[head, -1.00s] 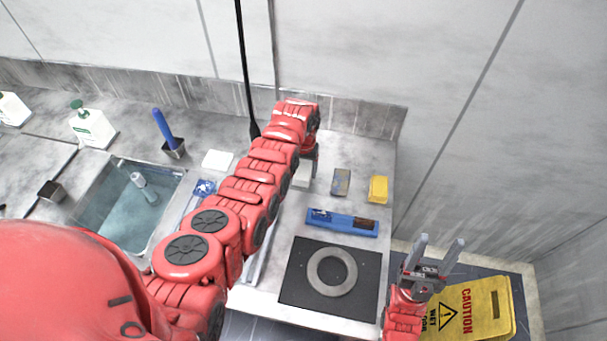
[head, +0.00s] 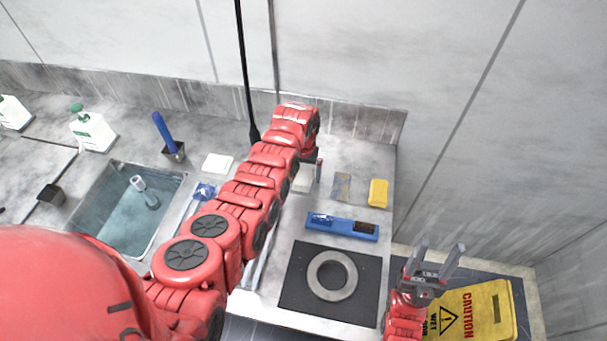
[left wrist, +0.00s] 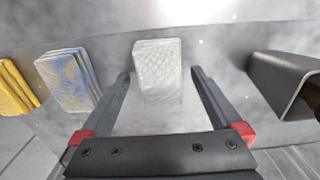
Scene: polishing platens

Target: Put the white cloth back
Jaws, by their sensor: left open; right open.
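The white cloth (left wrist: 158,72), a folded stack, stands on the worktop between the fingertips of my open left gripper (left wrist: 160,85) in the left wrist view. A gap shows on each side of it, so the fingers look apart from it. In the head view the left gripper (head: 312,178) reaches down at the back of the counter, and its arm partly hides the white cloth (head: 302,182). My right gripper (head: 435,262) is open and empty, off the counter's right side above the yellow caution sign.
A blue-grey cloth (head: 341,186) and a yellow cloth (head: 378,193) stand to the right. A blue tray (head: 343,226) and a dark plate with a grey ring (head: 332,275) lie nearer. A flat white square (head: 217,163) and a sink (head: 125,212) are left. A dark open box (left wrist: 285,85) shows in the wrist view.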

